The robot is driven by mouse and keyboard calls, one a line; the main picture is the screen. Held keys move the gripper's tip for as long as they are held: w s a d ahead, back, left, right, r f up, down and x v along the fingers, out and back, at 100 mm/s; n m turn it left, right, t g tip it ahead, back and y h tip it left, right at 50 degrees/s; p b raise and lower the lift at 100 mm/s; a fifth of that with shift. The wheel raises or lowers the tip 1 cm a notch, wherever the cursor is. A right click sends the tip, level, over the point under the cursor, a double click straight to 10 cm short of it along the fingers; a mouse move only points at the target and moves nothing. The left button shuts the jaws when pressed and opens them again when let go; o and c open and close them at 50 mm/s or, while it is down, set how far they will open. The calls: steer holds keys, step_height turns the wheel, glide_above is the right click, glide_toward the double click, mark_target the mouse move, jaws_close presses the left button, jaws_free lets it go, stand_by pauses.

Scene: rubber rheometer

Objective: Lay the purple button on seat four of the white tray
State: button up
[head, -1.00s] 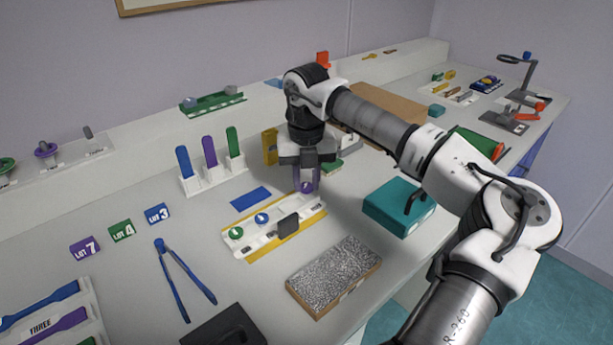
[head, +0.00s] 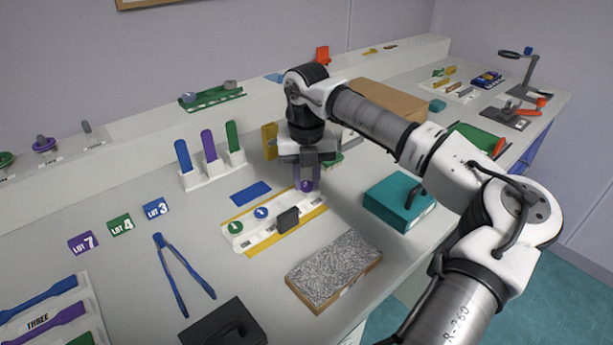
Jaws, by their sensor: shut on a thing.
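The white tray (head: 248,242) lies near the middle of the bench, with a yellow edge along its front. A green button (head: 235,227) marked 1 and a blue button (head: 261,213) sit at its left end. A dark block (head: 288,220) stands at its front middle. My gripper (head: 306,184) points down over the tray's far right end, shut on the purple button (head: 306,186). The button is low, at about tray height; I cannot tell whether it touches the seat. My fingers partly hide that end of the tray.
A blue strip (head: 250,193) lies behind the tray. A speckled block (head: 335,271) lies in front, a teal box (head: 398,201) to the right, and blue tongs (head: 181,270) to the left. A rack with upright tabs (head: 211,172) stands behind.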

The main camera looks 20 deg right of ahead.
steer(key=shift+f, duration=0.2)
steer(key=o, duration=0.9)
steer(key=shift+o, duration=0.2)
step_height(320, 180, up, 14)
steer(key=b, duration=0.1)
steer(key=shift+f, duration=0.1)
